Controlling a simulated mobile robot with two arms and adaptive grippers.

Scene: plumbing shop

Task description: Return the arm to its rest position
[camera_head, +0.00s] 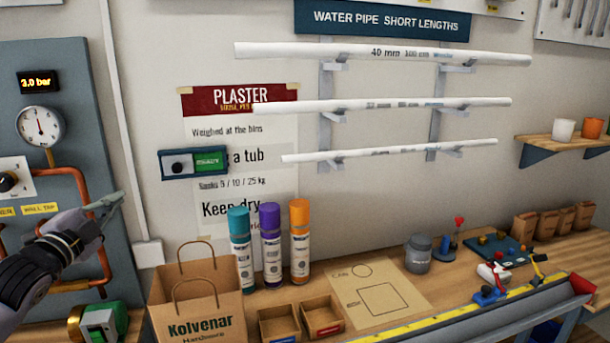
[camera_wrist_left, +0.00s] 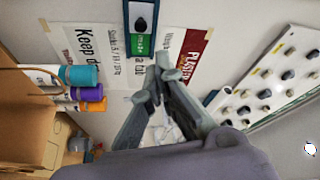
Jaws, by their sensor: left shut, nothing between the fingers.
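My left gripper (camera_head: 104,203) comes in from the left in the head view, raised in front of the blue-grey gauge panel and pointing right. Its fingers are closed together and hold nothing. In the left wrist view the gripper (camera_wrist_left: 160,68) shows with its fingertips meeting, and the wall posters lie beyond it. It is apart from the paper bag (camera_head: 200,300), which stands below and to its right. My right gripper does not show in either view.
Three spray cans (camera_head: 270,245) stand behind two small wooden boxes (camera_head: 280,324). Three white pipes (camera_head: 385,103) rest on wall brackets. A pressure gauge (camera_head: 40,127) and copper pipes (camera_head: 75,185) are near my left arm. A grey jar (camera_head: 418,256) stands on the bench. Open air lies right of the gripper.

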